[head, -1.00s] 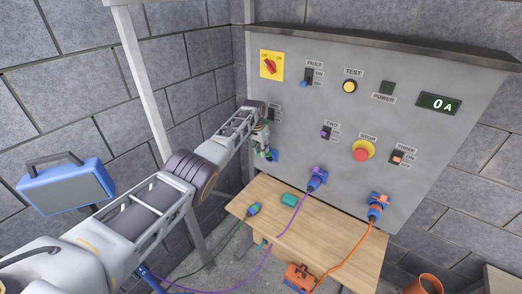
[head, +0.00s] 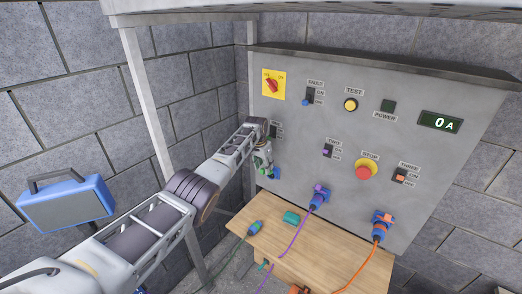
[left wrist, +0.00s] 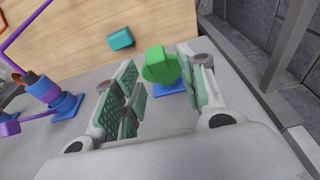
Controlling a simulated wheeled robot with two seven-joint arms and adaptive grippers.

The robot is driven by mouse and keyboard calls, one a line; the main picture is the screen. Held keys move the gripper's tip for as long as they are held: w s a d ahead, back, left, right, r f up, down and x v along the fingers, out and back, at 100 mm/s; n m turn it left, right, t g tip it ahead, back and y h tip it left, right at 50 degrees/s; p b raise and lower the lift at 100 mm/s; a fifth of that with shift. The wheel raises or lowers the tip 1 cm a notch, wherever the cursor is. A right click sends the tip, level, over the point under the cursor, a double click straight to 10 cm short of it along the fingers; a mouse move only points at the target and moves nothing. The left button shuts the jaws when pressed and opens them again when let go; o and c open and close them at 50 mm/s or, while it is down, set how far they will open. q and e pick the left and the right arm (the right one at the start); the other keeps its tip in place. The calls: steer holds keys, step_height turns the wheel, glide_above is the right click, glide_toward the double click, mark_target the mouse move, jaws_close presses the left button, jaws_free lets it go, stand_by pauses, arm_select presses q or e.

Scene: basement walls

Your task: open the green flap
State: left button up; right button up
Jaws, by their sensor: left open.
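The green flap (left wrist: 160,66) shows in the left wrist view as a rounded green cover over a blue socket (left wrist: 165,88) on the grey panel. I cannot tell how far it stands open. My left gripper (left wrist: 163,84) is open, with one padded finger on each side of the flap. A gap shows between the flap and the left finger; the right finger is closer, and contact is unclear. In the head view my left gripper (head: 264,160) is at the panel's lower left and hides most of the flap. My right gripper is not in view.
Purple (head: 319,198) and orange (head: 382,226) plugs sit in panel sockets to the right, their cables hanging down. A wooden table (head: 320,254) below holds a teal block (head: 291,218) and a loose green-and-blue connector (head: 255,229).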

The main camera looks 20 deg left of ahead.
arm_select(q)
steer(key=v, duration=1.1)
steer(key=shift+r, duration=0.2)
steer(key=shift+f, duration=0.15)
stand_by(0.3)
